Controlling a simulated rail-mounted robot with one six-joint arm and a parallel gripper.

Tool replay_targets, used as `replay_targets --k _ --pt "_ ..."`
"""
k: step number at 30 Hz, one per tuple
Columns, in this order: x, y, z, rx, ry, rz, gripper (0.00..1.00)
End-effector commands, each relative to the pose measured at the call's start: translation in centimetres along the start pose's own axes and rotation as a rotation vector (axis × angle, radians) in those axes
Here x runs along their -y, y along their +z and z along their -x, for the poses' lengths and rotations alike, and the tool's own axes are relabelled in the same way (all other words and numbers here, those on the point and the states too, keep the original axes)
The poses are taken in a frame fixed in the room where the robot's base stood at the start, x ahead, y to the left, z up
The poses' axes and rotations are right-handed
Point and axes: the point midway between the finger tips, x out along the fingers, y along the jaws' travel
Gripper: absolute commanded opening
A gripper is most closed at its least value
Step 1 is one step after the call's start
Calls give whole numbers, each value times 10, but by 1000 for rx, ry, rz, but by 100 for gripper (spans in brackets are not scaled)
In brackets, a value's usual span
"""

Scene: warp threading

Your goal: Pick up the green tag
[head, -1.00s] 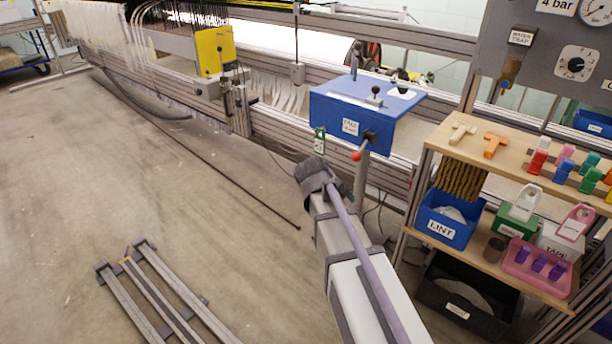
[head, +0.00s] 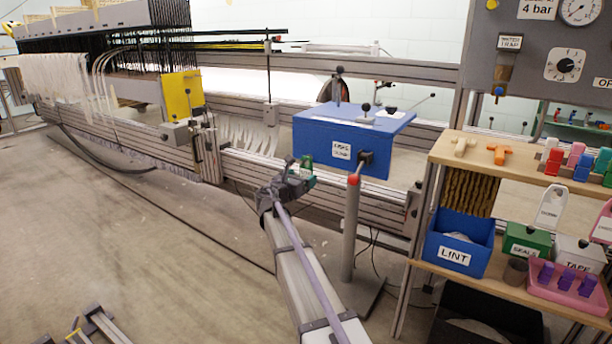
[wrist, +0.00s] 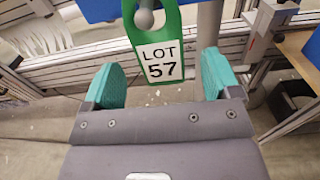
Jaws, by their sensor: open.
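The green tag (wrist: 156,35) has a white label reading LOT 57 and a hole at its top. In the wrist view it hangs on a round-ended grey peg, a little beyond and between the fingers of my gripper (wrist: 160,80). The teal fingers are spread apart on either side of it, with gaps to the tag. In the head view the small green tag (head: 306,165) is at the left front of the blue box, partly hidden by my gripper (head: 299,171).
A blue box (head: 330,137) with levers on top sits on the machine rail. A grey post (head: 350,232) with a red ball stands to the right of my arm. A shelf with bins (head: 458,242) is further right. The floor at left is mostly open.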

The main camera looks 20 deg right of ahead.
Motion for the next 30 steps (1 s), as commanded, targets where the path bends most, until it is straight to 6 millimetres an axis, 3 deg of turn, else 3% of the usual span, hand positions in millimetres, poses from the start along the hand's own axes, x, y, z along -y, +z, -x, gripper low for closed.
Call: replay_targets --k 5,13,20,30 --pt "0 1 -7 0 0 -1 83" --pt "0 4 -53 -1 -1 -2 83" --pt "1 4 -54 -1 0 -2 82" --pt "1 4 -54 -1 0 -2 49"
